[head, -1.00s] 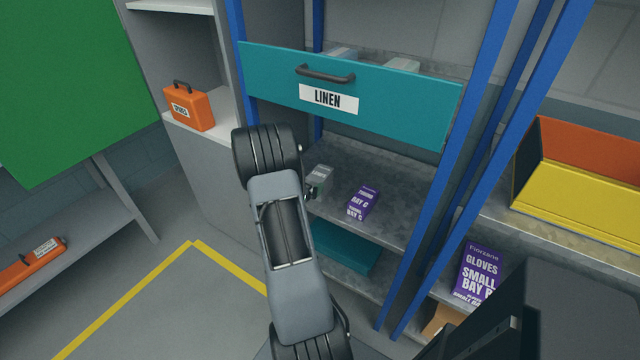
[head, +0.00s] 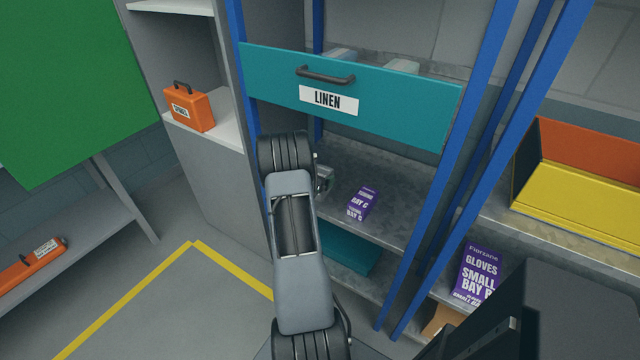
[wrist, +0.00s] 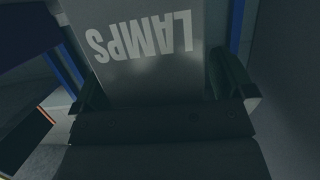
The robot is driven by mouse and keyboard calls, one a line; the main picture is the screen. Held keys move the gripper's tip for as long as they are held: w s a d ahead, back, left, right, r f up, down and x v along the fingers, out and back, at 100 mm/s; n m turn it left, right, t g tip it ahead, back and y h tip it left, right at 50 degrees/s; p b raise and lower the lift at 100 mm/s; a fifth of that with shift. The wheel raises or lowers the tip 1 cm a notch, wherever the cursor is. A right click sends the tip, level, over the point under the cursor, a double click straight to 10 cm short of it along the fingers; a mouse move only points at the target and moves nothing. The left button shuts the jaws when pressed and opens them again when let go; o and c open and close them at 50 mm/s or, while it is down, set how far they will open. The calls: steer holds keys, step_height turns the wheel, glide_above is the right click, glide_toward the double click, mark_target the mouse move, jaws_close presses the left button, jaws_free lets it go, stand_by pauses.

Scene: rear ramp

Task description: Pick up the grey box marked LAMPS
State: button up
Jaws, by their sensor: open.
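The grey box marked LAMPS (wrist: 150,45) fills the upper middle of the wrist view, its white lettering upside down. My gripper (wrist: 163,90) is open, with one finger on each side of the box. A gap shows at the left finger; I cannot tell whether the right finger touches. In the head view only a small grey part shows beside my arm at the shelf, and I cannot tell box from gripper there. My arm hides the rest.
A purple carton (head: 362,204) stands right of my gripper on the same shelf (head: 400,200). The teal LINEN drawer front (head: 400,95) hangs above, and a blue upright (head: 470,150) stands to the right. An orange case (head: 188,108) sits on the left shelf.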

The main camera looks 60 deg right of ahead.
steer(key=c, duration=1.2)
steer(key=shift+r, duration=0.1)
